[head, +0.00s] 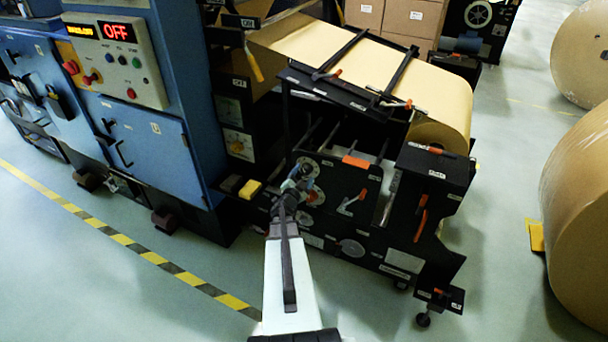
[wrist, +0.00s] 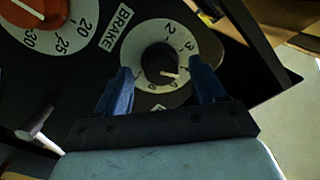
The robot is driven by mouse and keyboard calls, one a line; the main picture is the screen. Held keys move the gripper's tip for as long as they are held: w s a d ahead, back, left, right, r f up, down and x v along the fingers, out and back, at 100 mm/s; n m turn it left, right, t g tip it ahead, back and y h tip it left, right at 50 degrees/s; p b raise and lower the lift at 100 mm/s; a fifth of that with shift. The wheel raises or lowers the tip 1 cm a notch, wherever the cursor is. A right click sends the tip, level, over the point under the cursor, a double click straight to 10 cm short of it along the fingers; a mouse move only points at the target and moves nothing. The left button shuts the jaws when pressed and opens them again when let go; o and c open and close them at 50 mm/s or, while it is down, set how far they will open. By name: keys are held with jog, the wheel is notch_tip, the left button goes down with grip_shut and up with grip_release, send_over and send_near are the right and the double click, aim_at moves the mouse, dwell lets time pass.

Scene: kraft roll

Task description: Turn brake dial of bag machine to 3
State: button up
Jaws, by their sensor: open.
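In the wrist view the brake dial (wrist: 160,62) has a white numbered face and a dark round knob with a pale pointer. A BRAKE label is beside it. The pointer aims right and slightly down, below the 3; which number it meets is hard to tell, as the right finger covers part of the scale. My gripper (wrist: 163,82) is open, its two blue fingers on either side of the knob, with a visible gap to it. In the head view my gripper (head: 298,180) is at the front of the black bag machine (head: 340,225) and hides part of its dials.
Another dial with a red knob (wrist: 30,12) is at the upper left of the wrist view, and a grey lever (wrist: 38,122) is below it. A blue cabinet (head: 150,150) with an OFF display stands left. Large paper rolls (head: 580,200) stand right. The floor in front is clear.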

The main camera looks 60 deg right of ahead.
jog(key=shift+w+d, duration=0.1)
jog(key=shift+d, duration=0.6)
jog(key=c, duration=1)
